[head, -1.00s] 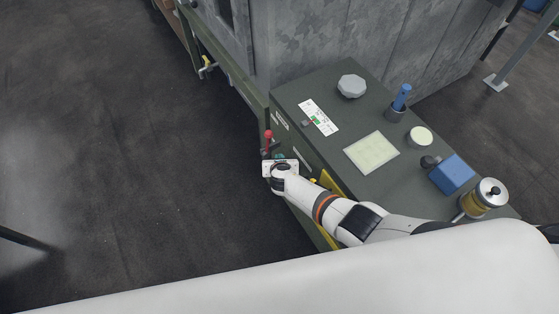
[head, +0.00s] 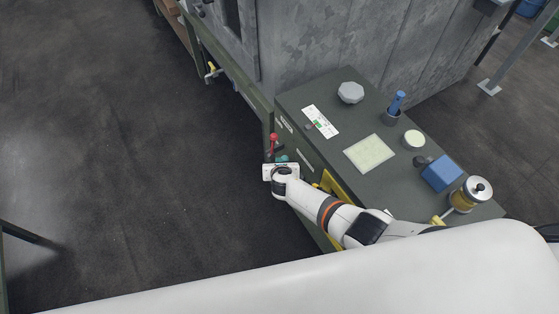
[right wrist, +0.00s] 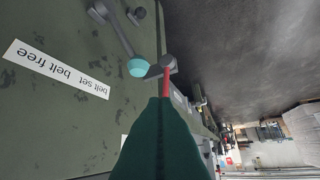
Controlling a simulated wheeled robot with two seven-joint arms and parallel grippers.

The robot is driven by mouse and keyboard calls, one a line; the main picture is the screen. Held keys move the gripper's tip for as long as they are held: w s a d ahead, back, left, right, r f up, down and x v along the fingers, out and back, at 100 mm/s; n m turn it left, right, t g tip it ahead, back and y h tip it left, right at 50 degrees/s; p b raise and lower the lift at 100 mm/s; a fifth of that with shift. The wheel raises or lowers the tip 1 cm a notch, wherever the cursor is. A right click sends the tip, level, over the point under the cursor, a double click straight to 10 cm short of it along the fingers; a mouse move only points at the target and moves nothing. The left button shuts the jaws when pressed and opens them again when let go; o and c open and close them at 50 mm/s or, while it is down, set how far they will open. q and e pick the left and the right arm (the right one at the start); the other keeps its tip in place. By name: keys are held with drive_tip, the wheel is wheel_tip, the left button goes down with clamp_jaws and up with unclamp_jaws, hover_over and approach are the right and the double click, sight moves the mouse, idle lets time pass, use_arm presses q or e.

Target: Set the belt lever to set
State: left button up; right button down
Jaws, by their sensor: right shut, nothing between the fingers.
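The belt lever is a grey arm with a teal knob (right wrist: 137,67) on the green cabinet side in the right wrist view. A white label (right wrist: 55,70), upside down there, reads "belt set" and "belt free"; the knob is nearer its "belt set" end. The teal knob also shows in the head view (head: 282,158), just beyond my right gripper (head: 281,168). In the right wrist view my right gripper's green fingers (right wrist: 160,103) are shut and empty, close to the knob; I cannot tell whether they touch it. My left gripper is not in view.
A red-handled lever (head: 273,138) stands close beyond the teal knob. The cabinet top (head: 320,160) carries a blue block (head: 441,173), a blue-handled tool (head: 397,103) and a jar (head: 465,197). A yellow part (head: 335,187) lies beside my arm. The floor left of the cabinet is open.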

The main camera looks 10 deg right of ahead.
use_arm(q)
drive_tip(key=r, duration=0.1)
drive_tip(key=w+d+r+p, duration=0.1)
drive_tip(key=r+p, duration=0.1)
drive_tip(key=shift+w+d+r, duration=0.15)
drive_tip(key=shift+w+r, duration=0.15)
use_arm(e)
drive_tip(key=r, duration=0.2)
drive_tip(key=a+r, duration=0.1)
drive_tip(key=r, duration=0.2)
drive_tip(key=shift+s+r, duration=0.1)
drive_tip(key=shift+s, duration=0.05)
drive_tip(key=shift+a, duration=0.1)
